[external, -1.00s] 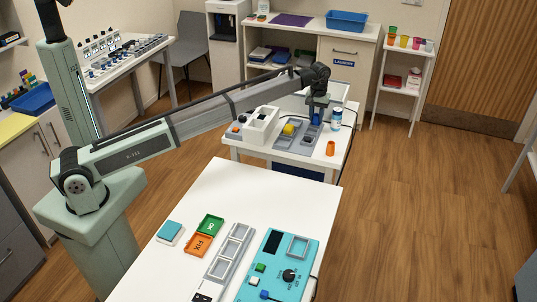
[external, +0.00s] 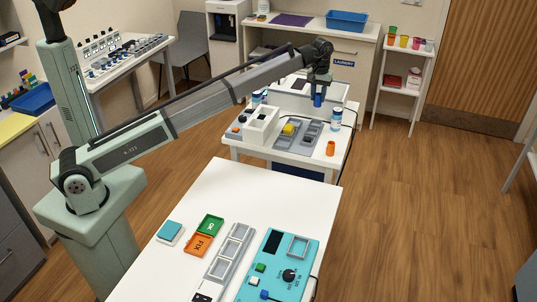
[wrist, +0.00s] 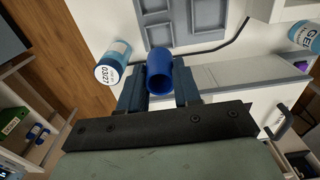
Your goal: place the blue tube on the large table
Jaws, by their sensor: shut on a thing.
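My gripper (external: 319,88) is shut on the blue tube (external: 317,100) and holds it above the back part of the small white table (external: 300,158). In the wrist view the blue tube (wrist: 160,72) sits upright-looking between the two dark fingers of my gripper (wrist: 160,88), with its open end facing the camera. The large white table (external: 235,190) is in the foreground, nearer the camera. Its back part is bare.
On the small table are a grey tray with a yellow piece (external: 289,129), a white box (external: 261,124), an orange tube (external: 331,148) and a white-and-blue bottle (external: 336,117). The large table's front holds a teal panel (external: 276,272), orange (external: 199,245) and green (external: 210,225) trays, and a grey rack (external: 229,251).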

